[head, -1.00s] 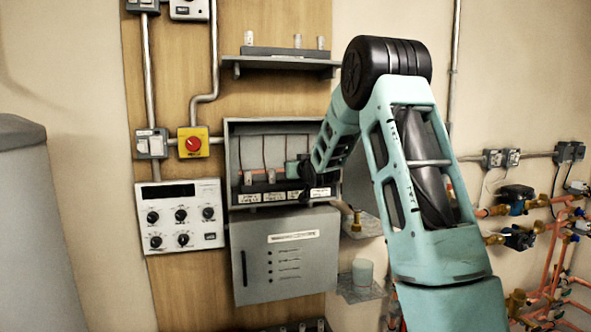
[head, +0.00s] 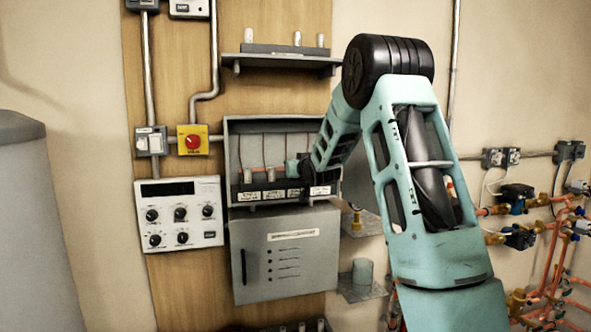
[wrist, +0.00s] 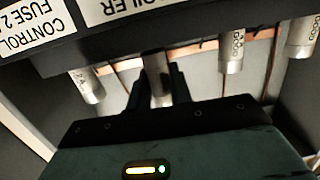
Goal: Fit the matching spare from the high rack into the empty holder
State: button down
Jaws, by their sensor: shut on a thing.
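My gripper (wrist: 160,82) is shut on a silver cylindrical fuse (wrist: 155,63), which stands between its two dark fingers in the wrist view. The fuse's far end meets the dark labelled holder strip (wrist: 190,40); I cannot tell whether it is fully seated. Other silver fuses stand in the row: one (wrist: 90,86) to the left, and two to the right (wrist: 231,58) and (wrist: 301,36). The high rack (head: 280,62) above holds three upright fuses (head: 249,36).
The box's lowered grey door (head: 290,265) hangs below it. A control panel (head: 180,215) and a red switch on yellow (head: 193,140) are on the left. Small brackets (head: 362,290) stand at lower right, with copper pipes (head: 550,270) beyond. The box's side walls are close around my gripper.

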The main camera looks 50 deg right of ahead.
jog(key=shift+f+b, duration=1.05)
jog(key=shift+b, duration=0.05)
dwell(0.6)
jog(key=c, duration=1.2)
grip_release()
jog(key=shift+s, duration=0.1)
jog(key=b+v, duration=0.6)
jog(key=v, duration=1.1)
jog(key=shift+s+a+r, duration=0.1)
